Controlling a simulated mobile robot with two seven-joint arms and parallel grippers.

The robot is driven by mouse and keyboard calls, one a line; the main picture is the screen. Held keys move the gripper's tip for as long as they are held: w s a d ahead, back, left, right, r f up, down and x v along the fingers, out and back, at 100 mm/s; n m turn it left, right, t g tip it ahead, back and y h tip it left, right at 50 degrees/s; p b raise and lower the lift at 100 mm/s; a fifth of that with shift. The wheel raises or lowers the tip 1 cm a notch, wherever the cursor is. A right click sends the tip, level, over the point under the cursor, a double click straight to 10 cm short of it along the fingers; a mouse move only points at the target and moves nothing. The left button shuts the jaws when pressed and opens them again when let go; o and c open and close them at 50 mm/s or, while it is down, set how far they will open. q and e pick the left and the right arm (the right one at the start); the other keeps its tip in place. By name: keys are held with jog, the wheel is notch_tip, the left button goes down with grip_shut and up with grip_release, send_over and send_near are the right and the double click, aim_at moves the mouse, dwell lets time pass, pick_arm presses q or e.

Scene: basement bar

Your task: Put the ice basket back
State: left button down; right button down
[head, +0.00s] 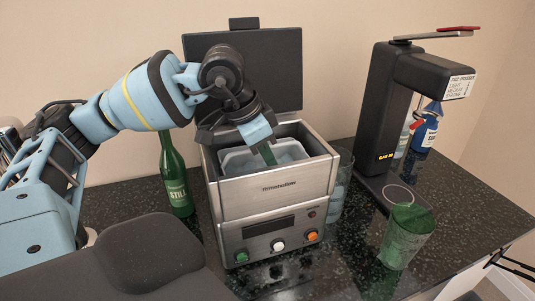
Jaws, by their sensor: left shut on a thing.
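The ice basket (236,164) is a pale, translucent tub. It sits inside the open top of a steel ice machine (277,189), below the machine's rim. My left gripper (268,155) reaches down into the opening from above and is shut on the basket. The gripper and arm hide part of the basket and the machine's back edge. The dark lid (283,70) stands raised behind the opening. My right gripper is not in view.
A green bottle (177,180) stands close to the machine's left side. A clear glass (340,185) is against its right side. A black dispenser (380,120) stands right, with a green glass (405,235) before it on the dark counter (470,215).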

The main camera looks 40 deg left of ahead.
pick_arm(q)
jog(key=c, duration=1.5)
grip_release()
jog(key=shift+f, duration=0.1)
jog(key=shift+c, duration=0.2)
jog(key=shift+s+a+r, duration=0.1)
jog(key=shift+r, duration=0.5)
jog(key=v, duration=1.1)
